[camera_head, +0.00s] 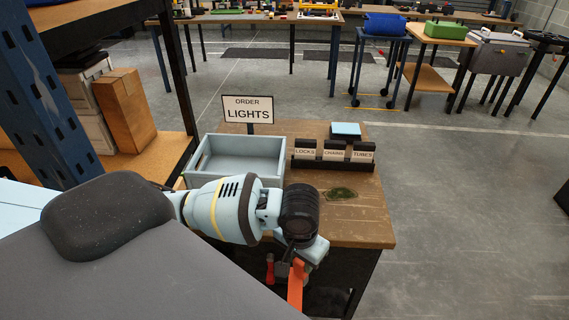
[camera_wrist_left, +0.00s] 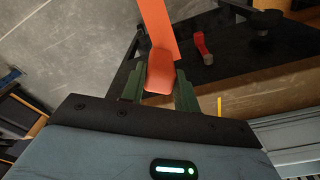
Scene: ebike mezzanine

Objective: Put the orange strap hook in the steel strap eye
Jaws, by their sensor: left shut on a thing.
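My left gripper (camera_head: 292,268) hangs in front of the wooden table's near right side. It is shut on the orange strap hook (camera_head: 297,286). In the left wrist view the green fingers (camera_wrist_left: 159,84) stand on either side of the hook's wide orange end (camera_wrist_left: 160,68), and an orange strap (camera_wrist_left: 157,22) runs up from it out of the picture. I cannot make out the steel strap eye in either view. My right gripper is not in view.
A red-handled item (camera_head: 270,268) shows beside the gripper, also in the left wrist view (camera_wrist_left: 202,43). The wooden table (camera_head: 350,225) holds a grey-blue tray (camera_head: 240,180), a "LIGHTS" sign (camera_head: 248,108) and labelled holders (camera_head: 333,165). Open floor (camera_head: 470,220) lies to the right.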

